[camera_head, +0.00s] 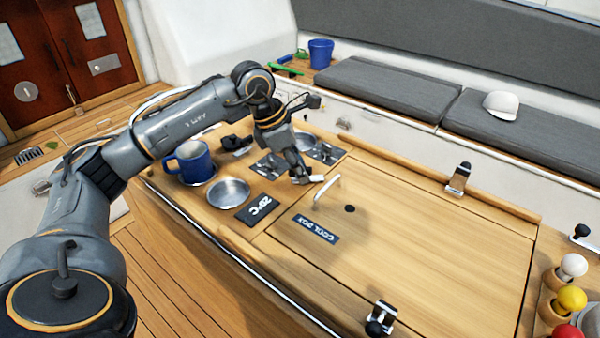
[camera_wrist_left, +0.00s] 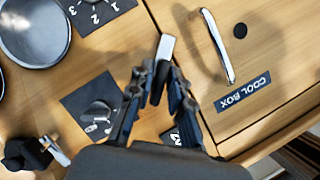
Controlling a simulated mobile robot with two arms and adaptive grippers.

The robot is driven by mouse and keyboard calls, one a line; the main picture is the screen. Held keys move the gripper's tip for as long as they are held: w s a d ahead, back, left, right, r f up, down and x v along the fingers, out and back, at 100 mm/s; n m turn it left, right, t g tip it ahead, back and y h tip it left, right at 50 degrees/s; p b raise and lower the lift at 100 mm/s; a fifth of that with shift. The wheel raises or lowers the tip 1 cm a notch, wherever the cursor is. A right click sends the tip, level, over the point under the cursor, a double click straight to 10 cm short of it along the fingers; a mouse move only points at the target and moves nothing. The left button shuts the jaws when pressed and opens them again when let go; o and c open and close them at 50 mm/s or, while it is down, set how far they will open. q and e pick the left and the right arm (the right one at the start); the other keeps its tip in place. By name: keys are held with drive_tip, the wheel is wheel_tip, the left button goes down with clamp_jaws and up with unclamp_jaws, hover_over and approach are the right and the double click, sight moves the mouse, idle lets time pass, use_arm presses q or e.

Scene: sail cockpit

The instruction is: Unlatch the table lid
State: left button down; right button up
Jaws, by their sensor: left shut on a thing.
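The wooden table lid (camera_head: 430,235) lies closed and flat, marked COOL BOX, with a pale bar handle (camera_head: 327,188) and a dark round hole (camera_head: 350,208). My left gripper (camera_head: 303,178) is low at the lid's left edge, beside the handle. Its fingers are shut on a small metal latch (camera_wrist_left: 166,46), which shows between the fingertips at the seam in the left wrist view; the fingers hide part of it. The handle also shows in the left wrist view (camera_wrist_left: 217,45), to the right of the fingers, apart from them. My right gripper is not in view.
Black-knobbed metal clamps (camera_head: 458,180) (camera_head: 381,318) stand at the lid's far and near edges. Left of the lid are a blue mug (camera_head: 190,160), a round metal dish (camera_head: 228,192) and a 20°C plate (camera_head: 259,207). Coloured knobs (camera_head: 571,299) stand at the right.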

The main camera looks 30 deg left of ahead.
use_arm(q)
drive_tip(key=n+t+y+b, duration=0.1)
drive_tip(key=n, duration=0.3)
drive_tip(key=shift+n+b, duration=0.3)
drive_tip(key=n+y+b, duration=0.1)
drive_tip(key=n+y, duration=0.1)
drive_tip(key=n, duration=0.2)
drive_tip(key=shift+t, duration=0.3)
drive_tip(key=shift+r+n, duration=0.1)
drive_tip(key=shift+n, duration=0.2)
drive_tip(key=c, duration=1.4)
unclamp_jaws()
drive_tip(key=v, duration=1.2)
drive_tip(key=shift+r, duration=0.1)
